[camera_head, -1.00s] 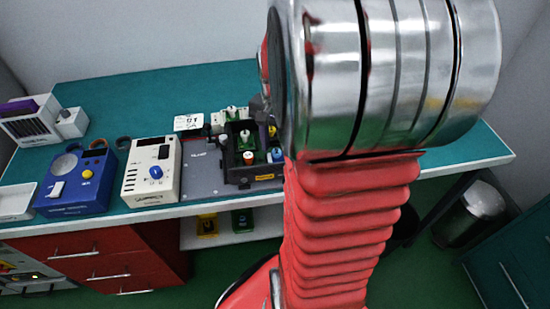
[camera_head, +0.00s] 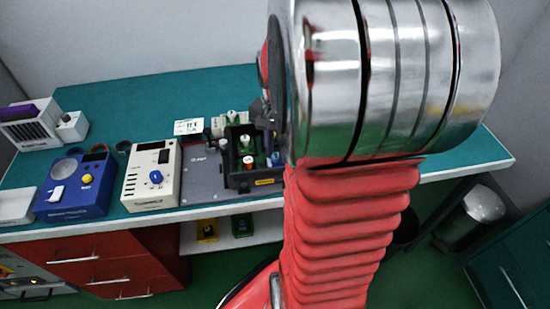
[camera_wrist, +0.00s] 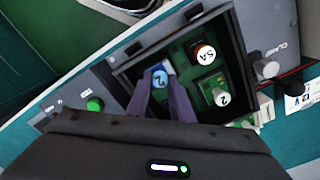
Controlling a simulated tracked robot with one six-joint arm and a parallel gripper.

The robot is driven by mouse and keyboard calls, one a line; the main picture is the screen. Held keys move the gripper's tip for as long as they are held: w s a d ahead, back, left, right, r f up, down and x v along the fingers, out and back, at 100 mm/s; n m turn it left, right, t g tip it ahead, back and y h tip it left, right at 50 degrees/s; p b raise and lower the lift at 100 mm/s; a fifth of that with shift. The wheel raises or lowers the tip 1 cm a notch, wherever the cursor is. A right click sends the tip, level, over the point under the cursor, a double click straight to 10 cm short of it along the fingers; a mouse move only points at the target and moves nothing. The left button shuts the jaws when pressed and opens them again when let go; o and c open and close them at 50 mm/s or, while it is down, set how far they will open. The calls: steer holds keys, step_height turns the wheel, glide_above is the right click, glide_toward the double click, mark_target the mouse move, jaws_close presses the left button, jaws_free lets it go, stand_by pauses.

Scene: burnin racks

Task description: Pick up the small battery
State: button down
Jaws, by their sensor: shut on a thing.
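My gripper (camera_wrist: 166,100) reaches down into a black open-topped tray (camera_wrist: 128,72) in the wrist view. Its two dark fingers are shut on a small blue piece (camera_wrist: 159,76) with a pale, round, marked top. The piece is at the tray's left side. I cannot read its mark clearly, so I cannot tell for sure that it is the small battery.
Beside the held piece in the tray are an orange-rimmed piece marked 5A (camera_wrist: 204,54) and a pale piece marked 2 (camera_wrist: 221,97). A white 12 V label (camera_wrist: 299,96) is outside the tray. A cream meter box (camera_head: 151,174) and blue device (camera_head: 76,184) stand left on the bench.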

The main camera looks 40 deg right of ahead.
mark_target(276, 156)
steer(key=shift+r, duration=0.15)
step_height(276, 156, up, 10)
stand_by(0.4)
steer(key=shift+s, duration=0.15)
stand_by(0.4)
